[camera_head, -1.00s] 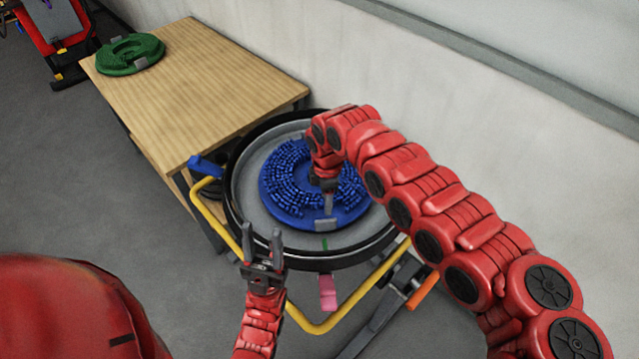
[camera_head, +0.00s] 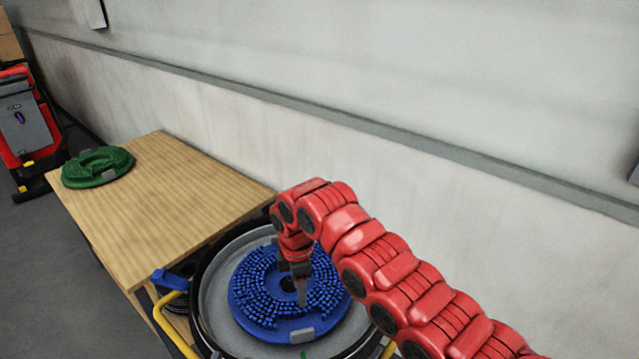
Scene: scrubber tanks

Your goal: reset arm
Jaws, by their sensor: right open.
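My right arm comes in from the lower right and bends down over the round grey tank. My right gripper (camera_head: 301,290) points down above the blue round brush (camera_head: 250,309), near its middle. It is open; whether its fingertips touch the brush cannot be told. The blue brush lies bristles up in the grey, black-rimmed tank (camera_head: 209,302), with a grey tab at its near edge. A green round brush (camera_head: 97,167) lies on the wooden table at the left. My left gripper is out of view.
The wooden table (camera_head: 160,205) stands left of the tank, against a pale wall (camera_head: 330,70). A yellow frame (camera_head: 172,328) with a blue handle (camera_head: 169,279) runs beside the tank. A red and grey machine (camera_head: 25,125) stands at the far left. Grey floor shows left of the table.

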